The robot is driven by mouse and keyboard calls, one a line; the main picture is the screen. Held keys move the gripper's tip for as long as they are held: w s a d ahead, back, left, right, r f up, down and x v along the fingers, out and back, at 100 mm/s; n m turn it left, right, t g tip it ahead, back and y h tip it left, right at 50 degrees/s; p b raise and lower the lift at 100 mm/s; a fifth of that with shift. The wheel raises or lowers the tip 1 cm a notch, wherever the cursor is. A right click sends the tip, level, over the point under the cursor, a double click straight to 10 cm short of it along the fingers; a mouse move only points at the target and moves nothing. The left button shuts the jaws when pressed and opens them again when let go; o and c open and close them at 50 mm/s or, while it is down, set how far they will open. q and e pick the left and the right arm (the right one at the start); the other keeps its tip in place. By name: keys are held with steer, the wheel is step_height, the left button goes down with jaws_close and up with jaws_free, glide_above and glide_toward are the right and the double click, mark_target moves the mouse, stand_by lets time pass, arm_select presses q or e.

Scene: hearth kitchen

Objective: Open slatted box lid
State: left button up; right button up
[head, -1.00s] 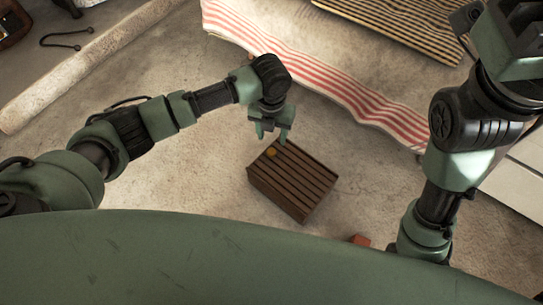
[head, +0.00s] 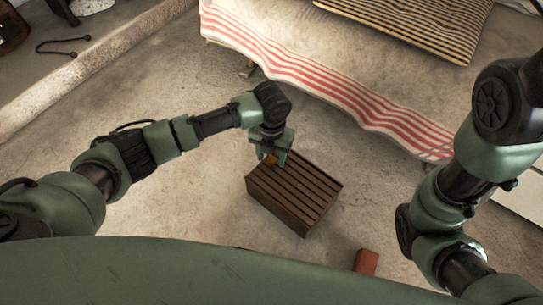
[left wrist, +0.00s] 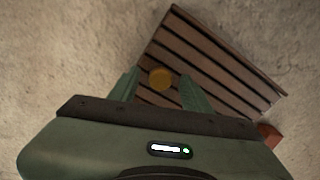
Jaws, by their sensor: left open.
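The slatted box (head: 294,192) is dark brown wood and sits on the floor in the middle of the head view, with its slatted lid shut. It also shows in the left wrist view (left wrist: 215,60). A round yellow-brown knob (left wrist: 160,78) is on the lid near one edge. My left gripper (head: 271,160) is open over the knob's end of the lid. In the left wrist view its fingers (left wrist: 158,92) are on either side of the knob, apart from it. In the head view the gripper partly hides the knob. My right arm shows at the right, but its gripper is out of view.
A reddish-brown block (head: 365,262) lies on the floor just in front of the box. A bed or bench with a red-striped cloth (head: 340,88) and a striped cushion (head: 425,22) stands behind it. The floor left of the box is clear.

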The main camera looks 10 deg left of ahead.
arm_select(q)
steer(key=shift+c, duration=0.3)
jaws_close()
stand_by(1.1)
